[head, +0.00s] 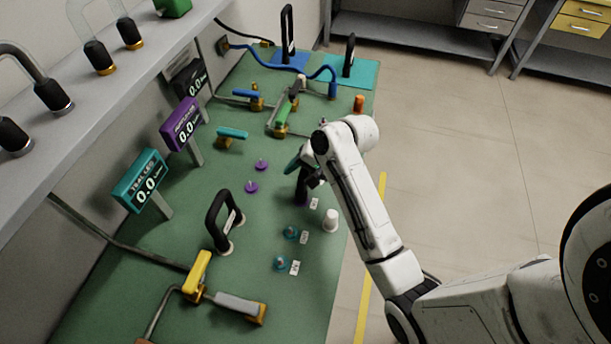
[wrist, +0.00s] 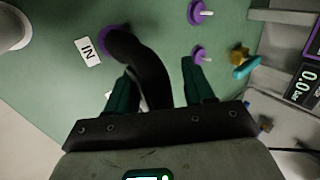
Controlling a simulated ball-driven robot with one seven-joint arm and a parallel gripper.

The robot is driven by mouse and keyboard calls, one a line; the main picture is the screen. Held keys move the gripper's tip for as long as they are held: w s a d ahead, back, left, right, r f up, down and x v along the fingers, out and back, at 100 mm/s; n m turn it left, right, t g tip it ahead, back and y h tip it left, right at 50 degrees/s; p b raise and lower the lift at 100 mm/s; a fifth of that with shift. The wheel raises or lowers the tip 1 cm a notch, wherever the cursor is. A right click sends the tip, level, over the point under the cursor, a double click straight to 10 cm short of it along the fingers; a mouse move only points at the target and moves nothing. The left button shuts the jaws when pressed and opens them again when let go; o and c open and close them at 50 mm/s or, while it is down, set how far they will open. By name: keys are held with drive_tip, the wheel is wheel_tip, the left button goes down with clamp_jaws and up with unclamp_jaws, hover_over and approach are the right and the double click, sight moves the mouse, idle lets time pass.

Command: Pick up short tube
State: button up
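A short, dark curved tube (wrist: 148,72) rises from a purple port on the green table in the wrist view. In the head view its dark body (head: 302,188) shows just below my gripper (head: 306,170), partly hidden by it. In the wrist view my gripper (wrist: 160,72) is open, with one dark green finger on each side of the tube. The tube's near end is hidden behind the gripper body. There is a visible gap on the right finger's side; I cannot tell whether the left finger touches the tube.
A white cylinder (head: 331,220) stands close by, near the table's right edge. Two teal ports (head: 290,232) and two purple ports (head: 251,187) are on the green table (head: 215,285). A black arched tube (head: 222,222) and yellow valve (head: 199,272) stand nearer the front left.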

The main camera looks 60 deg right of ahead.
clamp_jaws()
drive_tip(key=shift+r, duration=0.15)
idle(0.4)
drive_tip(key=shift+r, duration=0.65)
drive_tip(key=s+a+r+p, duration=0.1)
drive_tip(key=s+a+r, duration=0.2)
drive_tip(key=s+r, duration=0.8)
drive_tip(key=s, duration=0.2)
drive_tip(key=shift+s+r, duration=0.25)
drive_tip(key=shift+s, duration=0.1)
